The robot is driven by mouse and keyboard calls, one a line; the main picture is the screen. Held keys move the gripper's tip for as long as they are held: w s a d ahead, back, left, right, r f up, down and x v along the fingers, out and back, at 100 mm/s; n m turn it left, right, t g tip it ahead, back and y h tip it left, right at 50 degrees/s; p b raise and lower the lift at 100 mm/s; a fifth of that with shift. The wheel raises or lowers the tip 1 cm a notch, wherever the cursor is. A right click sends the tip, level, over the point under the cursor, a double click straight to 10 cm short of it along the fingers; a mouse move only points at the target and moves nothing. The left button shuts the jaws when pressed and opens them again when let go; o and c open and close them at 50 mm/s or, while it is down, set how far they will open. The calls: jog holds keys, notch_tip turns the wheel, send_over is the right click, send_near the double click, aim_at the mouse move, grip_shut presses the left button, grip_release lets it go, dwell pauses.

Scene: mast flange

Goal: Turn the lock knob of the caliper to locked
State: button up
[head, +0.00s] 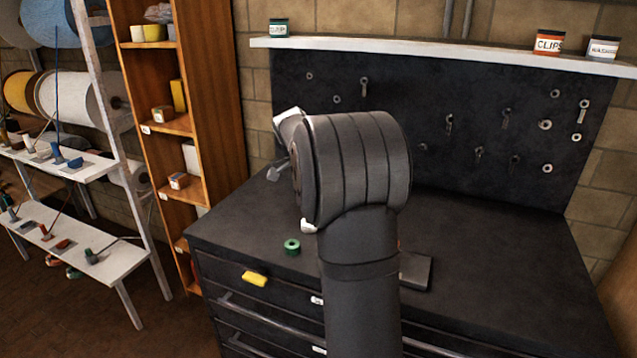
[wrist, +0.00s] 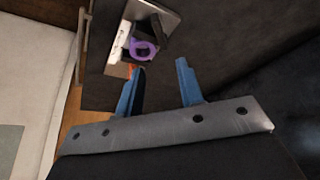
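My gripper (wrist: 160,67) shows in the wrist view with its two blue fingers spread and nothing between them. Beyond the left fingertip is a grey plate (wrist: 168,18) carrying white and black parts and a purple ring-shaped piece (wrist: 143,50). I cannot tell whether these are the caliper and its lock knob. The purple piece is up and left of the gap between the fingers and looks apart from them. In the head view my arm covers the middle of the bench and hides the gripper's fingers. No caliper can be clearly made out there.
A dark workbench (head: 480,235) carries a green ring (head: 292,246) and a dark grey block (head: 416,271), partly behind my arm. Behind stands a black pegboard (head: 430,95) with small hardware; a wooden shelf (head: 217,110) is left.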

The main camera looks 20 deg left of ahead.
jog(key=shift+v, duration=2.4)
jog(key=shift+f, duration=0.1)
jog(key=x, duration=1.7)
jog(key=shift+d+f, duration=0.1)
jog(key=shift+f, duration=0.05)
jog(key=shift+f, duration=0.1)
jog(key=shift+n+y, duration=0.3)
jog(key=shift+n, duration=0.5)
jog(key=n+y, duration=0.1)
jog(key=n, duration=0.2)
jog(key=n+t+y, duration=0.1)
jog(key=n, duration=0.2)
jog(key=shift+d, duration=0.15)
jog(key=shift+n, duration=0.3)
